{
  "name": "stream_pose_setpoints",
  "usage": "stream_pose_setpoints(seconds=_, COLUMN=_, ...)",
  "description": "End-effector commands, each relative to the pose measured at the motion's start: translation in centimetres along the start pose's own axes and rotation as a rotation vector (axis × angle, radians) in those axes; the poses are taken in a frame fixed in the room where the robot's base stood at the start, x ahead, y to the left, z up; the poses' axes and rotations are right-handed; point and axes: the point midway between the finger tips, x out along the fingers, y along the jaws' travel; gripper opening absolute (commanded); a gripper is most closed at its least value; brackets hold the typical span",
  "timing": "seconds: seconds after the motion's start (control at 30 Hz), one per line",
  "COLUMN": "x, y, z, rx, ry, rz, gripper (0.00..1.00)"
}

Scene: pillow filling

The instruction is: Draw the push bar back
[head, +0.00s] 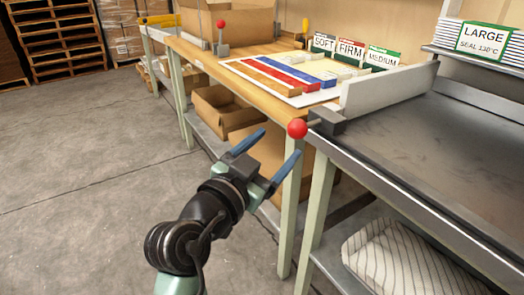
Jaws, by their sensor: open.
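A light grey push bar (390,90) stands across the far end of the dark metal table at the right. A red ball knob (297,128) sticks out on a short rod from a dark grey block (327,120) at the bar's left end. My gripper (280,142) is open, with its two blue fingers apart and nothing seen between them. It is just below and left of the red knob in the picture. I cannot tell whether a finger touches the knob.
The metal table (430,130) is bare in front of the bar. A wooden bench (195,55) behind it holds coloured strips (288,77), SOFT, FIRM and MEDIUM cards and another red-knobbed lever (221,35). A striped pillow (405,262) lies below. Floor at left is clear.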

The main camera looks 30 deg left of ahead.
Motion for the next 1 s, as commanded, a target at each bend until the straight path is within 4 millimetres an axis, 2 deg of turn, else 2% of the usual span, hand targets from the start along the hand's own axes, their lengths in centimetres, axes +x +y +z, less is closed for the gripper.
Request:
stream_pose_setpoints(seconds=0.1, x=-2.1, y=-0.1, z=-0.1, rx=0.000, ry=-0.001, rz=-0.003, gripper=0.80)
stream_pose_setpoints(seconds=0.3, x=-3.8, y=-0.1, z=0.0, rx=0.000, ry=-0.001, rz=-0.003, gripper=0.80)
stream_pose_setpoints(seconds=0.87, x=-3.9, y=0.0, z=-0.1, rx=0.001, ry=0.001, rz=-0.002, gripper=0.80)
stream_pose_setpoints(seconds=0.97, x=-3.3, y=0.6, z=-2.0, rx=0.005, ry=0.022, rz=-0.009, gripper=0.80)
stream_pose_setpoints(seconds=1.0, x=-2.9, y=1.1, z=-3.6, rx=0.007, ry=0.042, rz=-0.019, gripper=0.80)
